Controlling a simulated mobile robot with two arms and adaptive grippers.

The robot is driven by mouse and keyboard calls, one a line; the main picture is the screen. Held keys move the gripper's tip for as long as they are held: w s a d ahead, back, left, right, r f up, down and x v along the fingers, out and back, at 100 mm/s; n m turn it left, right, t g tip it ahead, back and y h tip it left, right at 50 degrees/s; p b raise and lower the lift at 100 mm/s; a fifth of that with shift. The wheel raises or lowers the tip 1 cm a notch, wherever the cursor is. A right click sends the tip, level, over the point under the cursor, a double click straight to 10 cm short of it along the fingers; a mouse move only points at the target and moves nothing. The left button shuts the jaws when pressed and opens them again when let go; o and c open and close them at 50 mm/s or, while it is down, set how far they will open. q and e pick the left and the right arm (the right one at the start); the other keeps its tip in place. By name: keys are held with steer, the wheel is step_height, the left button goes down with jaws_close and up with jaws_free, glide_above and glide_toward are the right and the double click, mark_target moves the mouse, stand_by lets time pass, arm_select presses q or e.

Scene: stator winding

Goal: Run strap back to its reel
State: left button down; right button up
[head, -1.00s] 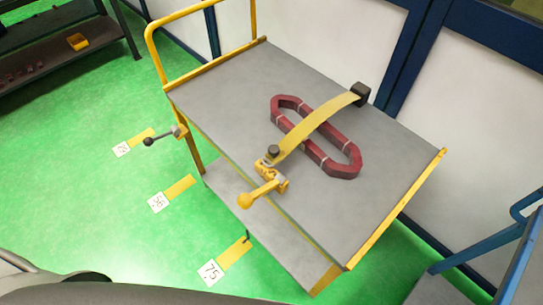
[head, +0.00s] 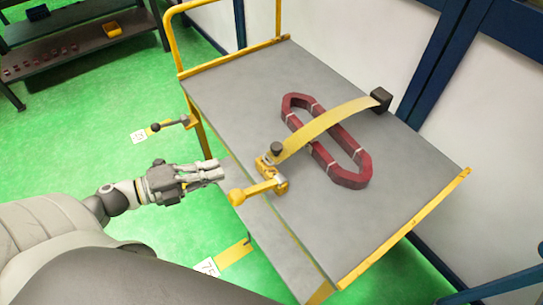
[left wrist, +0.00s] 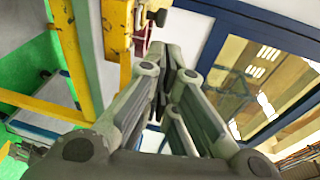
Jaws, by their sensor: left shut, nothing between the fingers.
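The yellow strap (head: 325,127) runs in an arch over the dark red ring-shaped coil (head: 325,150) on the grey cart top. Its far end meets a black block (head: 381,98) at the back edge. Its near end is at a yellow ratchet or reel (head: 270,172) with a black knob (head: 277,148) and a yellow ball handle (head: 237,197) sticking out past the front edge. My left gripper (head: 221,171) is shut and empty, just left of the reel and in front of the cart. In the left wrist view its fingers (left wrist: 172,60) point away. My right gripper is not in view.
The grey cart top (head: 240,90) has a yellow push rail (head: 170,40) at its left end. A black-knobbed clamp (head: 172,123) sticks out from the cart's left front. A dark shelf (head: 85,48) stands far left. The coil side of the cart top is mostly clear.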

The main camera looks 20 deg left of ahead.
mark_target(276, 152)
arm_select(q)
steer(key=p+x, duration=0.2)
steer(key=x, duration=1)
steer(key=shift+w+d, duration=0.1)
steer(key=shift+w, duration=0.3)
steer(key=shift+w+d+f+p, duration=0.15)
steer(key=shift+w+d+p, duration=0.2)
